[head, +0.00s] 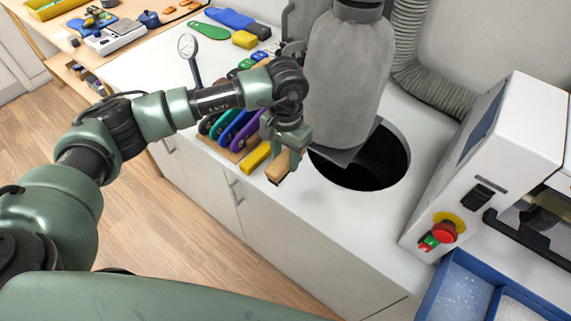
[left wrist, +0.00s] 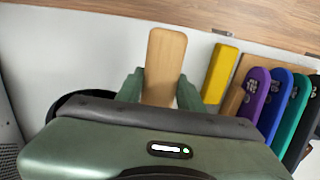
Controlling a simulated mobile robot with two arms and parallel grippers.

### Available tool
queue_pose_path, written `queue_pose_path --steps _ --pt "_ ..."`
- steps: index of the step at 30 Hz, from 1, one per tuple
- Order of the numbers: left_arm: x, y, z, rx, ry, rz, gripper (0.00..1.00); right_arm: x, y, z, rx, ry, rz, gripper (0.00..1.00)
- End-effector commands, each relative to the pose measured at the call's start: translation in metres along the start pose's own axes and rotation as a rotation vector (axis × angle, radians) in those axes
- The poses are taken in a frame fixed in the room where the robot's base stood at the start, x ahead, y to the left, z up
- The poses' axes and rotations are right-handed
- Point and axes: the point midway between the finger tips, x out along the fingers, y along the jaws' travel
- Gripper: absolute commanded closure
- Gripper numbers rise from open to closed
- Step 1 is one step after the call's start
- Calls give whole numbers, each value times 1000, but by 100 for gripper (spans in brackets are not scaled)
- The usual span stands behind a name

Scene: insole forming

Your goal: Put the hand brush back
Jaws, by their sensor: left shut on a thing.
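My left gripper (head: 292,140) is shut on a light wooden piece, which looks like the hand brush (head: 278,168), above the front part of the white counter. In the left wrist view the brush's flat wooden back (left wrist: 164,62) stands between the two green fingers. Its bristles are mostly hidden. The brush is left of the round dark opening in the counter and close to a yellow bar (head: 256,156). I cannot tell whether it touches the counter. My right gripper is not in view.
A rack of coloured insoles (head: 233,126) stands just left of the gripper. The round opening (head: 365,160) lies right of it, under a grey cylinder (head: 345,75). A white machine (head: 480,160) and a blue tray (head: 455,290) are at the right. The counter's front edge is near.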

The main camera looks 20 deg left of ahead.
Motion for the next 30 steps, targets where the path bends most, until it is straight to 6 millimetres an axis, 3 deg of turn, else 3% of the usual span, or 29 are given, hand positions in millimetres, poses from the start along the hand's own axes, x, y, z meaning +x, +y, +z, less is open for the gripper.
queue_pose_path --steps 7,15,26,27,29,30 --pt "18 0 0 -1 0 0 100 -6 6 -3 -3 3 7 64" --pt "53 0 0 -1 0 0 100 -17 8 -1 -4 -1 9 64" --pt "58 0 -1 -1 2 -1 100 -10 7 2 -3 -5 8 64" --pt "58 0 -1 -1 1 -1 60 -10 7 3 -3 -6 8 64" --pt "56 0 -1 -1 1 -1 43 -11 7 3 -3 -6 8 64" --pt "56 0 -1 -1 1 -1 41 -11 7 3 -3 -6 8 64"
